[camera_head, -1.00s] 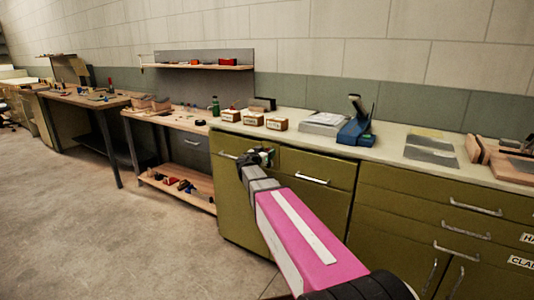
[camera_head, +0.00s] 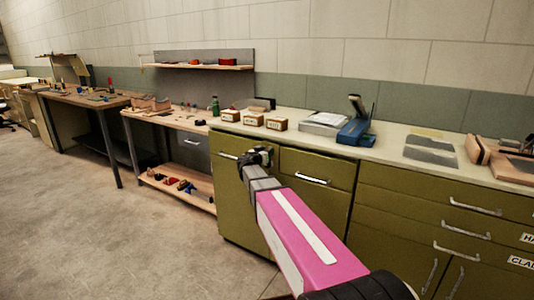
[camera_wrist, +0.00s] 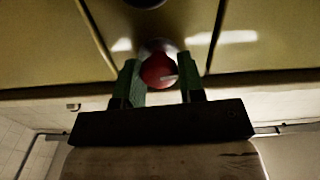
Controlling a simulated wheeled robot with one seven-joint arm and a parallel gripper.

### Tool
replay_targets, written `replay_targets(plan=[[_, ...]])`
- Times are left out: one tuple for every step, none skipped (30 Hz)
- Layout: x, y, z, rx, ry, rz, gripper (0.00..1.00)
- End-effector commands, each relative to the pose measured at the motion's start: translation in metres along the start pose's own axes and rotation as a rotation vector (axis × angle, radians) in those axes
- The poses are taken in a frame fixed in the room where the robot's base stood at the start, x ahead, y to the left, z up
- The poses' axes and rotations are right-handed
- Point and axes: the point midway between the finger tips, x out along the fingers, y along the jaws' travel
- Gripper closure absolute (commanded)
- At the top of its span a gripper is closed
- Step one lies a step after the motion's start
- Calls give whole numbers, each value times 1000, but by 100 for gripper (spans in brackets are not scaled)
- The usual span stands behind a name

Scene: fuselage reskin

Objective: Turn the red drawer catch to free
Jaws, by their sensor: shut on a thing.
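The red drawer catch (camera_wrist: 158,71) shows in the wrist view as a round red knob with a small pale mark on its right side. My gripper (camera_wrist: 160,78) has its two green fingers on either side of the knob and is shut on it. In the head view my gripper (camera_head: 262,156) is at the upper front of the green cabinet (camera_head: 235,205), near the gap between two drawer fronts. The catch is hidden behind my gripper there.
A drawer with a bar handle (camera_head: 312,179) is just right of my gripper. The pale countertop (camera_head: 390,153) above holds small labelled boxes (camera_head: 276,124) and a blue tool (camera_head: 355,130). A wooden workbench (camera_head: 165,116) stands to the left. The floor (camera_head: 110,235) at left is clear.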

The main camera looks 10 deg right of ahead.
Motion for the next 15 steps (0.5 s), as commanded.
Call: replay_targets(plan=[[0,0,0,-26,0,0,88],[0,0,0,-46,0,0,88],[0,0,0,-74,0,0,88],[0,0,0,-96,0,0,88],[0,0,0,-120,0,0,88],[0,0,0,-154,0,0,88],[0,-1,0,-181,0,0,88],[0,-1,0,-209,0,0,88],[0,-1,0,-246,0,0,88],[0,-1,0,-275,0,0,88],[0,-1,0,-304,0,0,88],[0,-1,0,-342,-1,0,88],[0,-1,0,-371,-1,0,88],[0,-1,0,-399,-1,0,88],[0,-2,1,-437,-1,0,88]])
